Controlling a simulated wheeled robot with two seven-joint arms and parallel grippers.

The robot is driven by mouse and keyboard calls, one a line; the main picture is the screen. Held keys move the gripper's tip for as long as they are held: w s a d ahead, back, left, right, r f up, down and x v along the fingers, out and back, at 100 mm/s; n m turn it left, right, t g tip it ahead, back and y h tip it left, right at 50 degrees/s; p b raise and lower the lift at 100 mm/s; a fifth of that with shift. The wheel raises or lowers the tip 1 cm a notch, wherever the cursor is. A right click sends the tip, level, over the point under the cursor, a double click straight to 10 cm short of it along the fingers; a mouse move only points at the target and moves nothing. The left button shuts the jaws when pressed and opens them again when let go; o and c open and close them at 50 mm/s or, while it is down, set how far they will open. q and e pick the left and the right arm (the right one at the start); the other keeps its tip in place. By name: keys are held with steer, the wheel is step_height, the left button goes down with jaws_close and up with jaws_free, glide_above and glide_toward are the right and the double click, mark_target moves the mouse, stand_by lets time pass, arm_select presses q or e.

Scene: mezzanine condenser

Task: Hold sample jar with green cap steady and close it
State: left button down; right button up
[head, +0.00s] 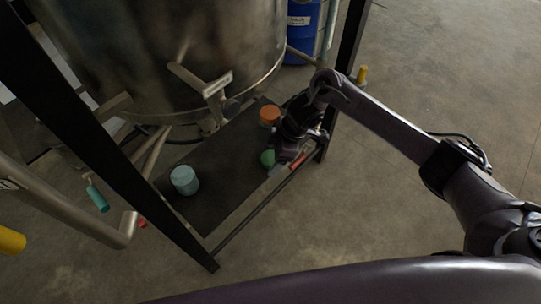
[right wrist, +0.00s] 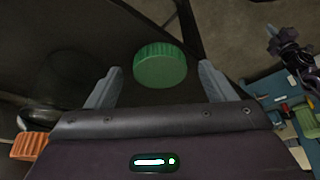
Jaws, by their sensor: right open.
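The green cap (right wrist: 160,66) shows in the right wrist view, ribbed and round, between the two fingers of my right gripper (right wrist: 159,80). The fingers are open, with a gap on both sides of the cap. In the head view the green cap (head: 267,158) sits low on the dark platform, just left of my right gripper (head: 280,160), which partly covers it. The jar body under the cap is hidden, so I cannot tell how the cap sits on it. My left gripper does not show in the head view.
A jar with an orange cap (head: 269,114) stands behind, and a teal jar (head: 184,180) stands to the left on the dark platform (head: 215,205). The steel tank (head: 170,50) hangs above. Black frame legs (head: 130,170) and a front rail (head: 250,214) border the platform.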

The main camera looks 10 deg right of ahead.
mark_target(273, 158)
stand_by(0.3)
steer(key=c, duration=1.1)
steer(key=shift+o, duration=0.2)
steer(key=shift+r, duration=0.1)
steer(key=shift+r, duration=0.65)
step_height(273, 158, up, 18)
steer(key=p, duration=0.1)
steer(key=shift+r, duration=0.25)
